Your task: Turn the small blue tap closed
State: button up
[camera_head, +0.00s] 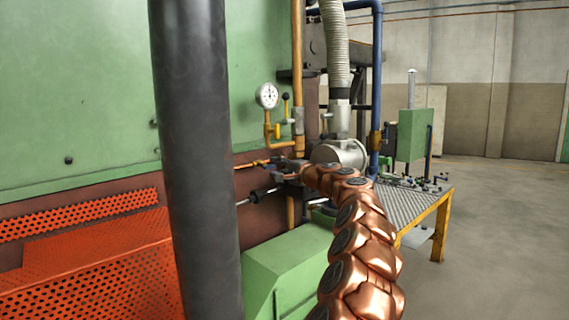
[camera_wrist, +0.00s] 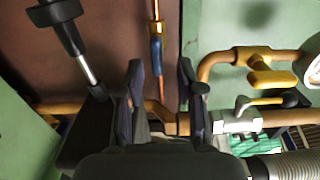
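The small blue tap shows in the wrist view as a narrow blue handle (camera_wrist: 156,52) on a thin copper-orange pipe against a brown panel. My gripper (camera_wrist: 160,72) is open, its two dark fingers apart. In the picture the blue handle lies between and just beyond the fingertips. I see no clear contact, and the depth gap is hard to judge. In the head view my gripper (camera_head: 286,171) is small beside the furnace pipes, and I cannot make out the blue handle there for certain.
A pressure gauge (camera_head: 267,96) and a yellow-handled valve (camera_head: 277,131) sit above my gripper. In the wrist view a yellow handle (camera_wrist: 272,78) is to the right and a black knob on a shiny rod (camera_wrist: 60,22) to the left. A grated table (camera_head: 410,205) stands at right.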

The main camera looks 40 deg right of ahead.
jog(key=s+d, duration=0.1)
jog(key=s, duration=0.9)
jog(key=shift+s+d, duration=0.2)
jog(key=shift+a, duration=0.15)
dwell(0.3)
